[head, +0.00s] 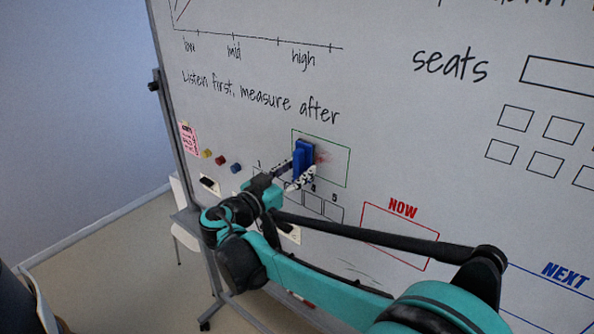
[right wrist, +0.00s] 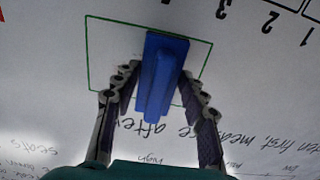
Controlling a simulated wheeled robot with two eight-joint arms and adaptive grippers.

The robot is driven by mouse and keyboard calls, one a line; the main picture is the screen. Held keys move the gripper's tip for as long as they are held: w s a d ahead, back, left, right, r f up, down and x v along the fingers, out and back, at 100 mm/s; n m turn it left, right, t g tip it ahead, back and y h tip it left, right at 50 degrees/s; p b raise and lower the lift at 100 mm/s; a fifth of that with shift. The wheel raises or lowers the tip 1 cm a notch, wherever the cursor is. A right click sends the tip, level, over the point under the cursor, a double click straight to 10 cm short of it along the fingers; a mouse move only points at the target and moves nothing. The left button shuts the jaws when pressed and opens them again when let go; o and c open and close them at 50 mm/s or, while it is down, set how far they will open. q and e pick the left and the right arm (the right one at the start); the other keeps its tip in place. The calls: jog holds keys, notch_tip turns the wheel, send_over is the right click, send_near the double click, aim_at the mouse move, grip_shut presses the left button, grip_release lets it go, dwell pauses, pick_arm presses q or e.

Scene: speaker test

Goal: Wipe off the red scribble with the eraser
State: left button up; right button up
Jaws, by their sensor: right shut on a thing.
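The blue eraser (head: 304,160) is at the whiteboard, inside a thin green rectangle (head: 348,168). My right gripper (head: 294,174) is shut on it; in the right wrist view the eraser (right wrist: 160,75) shows between the two fingers. Whether its face touches the board is hard to tell. No red shows inside the green rectangle in the right wrist view. My left gripper is not in view.
The whiteboard (head: 400,120) carries black handwriting, a red NOW box (head: 403,210) and a blue NEXT box (head: 566,275). Several coloured round magnets, such as a blue one (head: 236,168), and a pink note (head: 188,139) sit near its left edge. Open floor (head: 110,260) lies at left.

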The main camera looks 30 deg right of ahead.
jog(key=shift+x, duration=0.95)
dwell(0.3)
